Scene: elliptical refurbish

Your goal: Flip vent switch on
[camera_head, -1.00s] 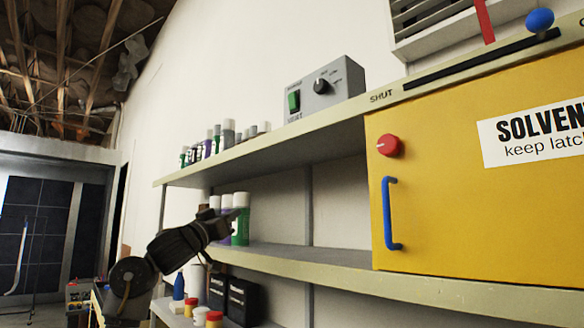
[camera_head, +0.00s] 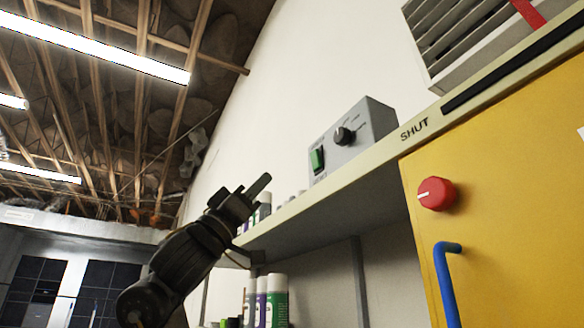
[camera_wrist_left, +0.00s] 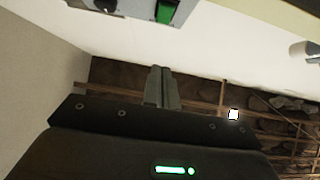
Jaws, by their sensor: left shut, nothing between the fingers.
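The vent switch is a green rocker (camera_head: 317,159) on the front of a grey control box (camera_head: 352,138), which also carries a black knob (camera_head: 343,136). The box stands on the upper shelf. In the left wrist view, the green rocker (camera_wrist_left: 165,11) and part of the box (camera_wrist_left: 135,10) show at the top edge. My left gripper (camera_head: 258,187) is shut and empty, to the left of the box and lower in the head view, apart from the switch. In the left wrist view its fingers (camera_wrist_left: 160,72) are together, pointing toward the box. My right gripper is not in view.
The shelf edge (camera_head: 330,192) runs beside my left gripper. Bottles (camera_head: 277,300) stand on the shelf below. A yellow cabinet (camera_head: 510,190) with a red knob (camera_head: 436,193) and blue handle (camera_head: 447,285) is at right. A louvred vent (camera_head: 465,45) is above it.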

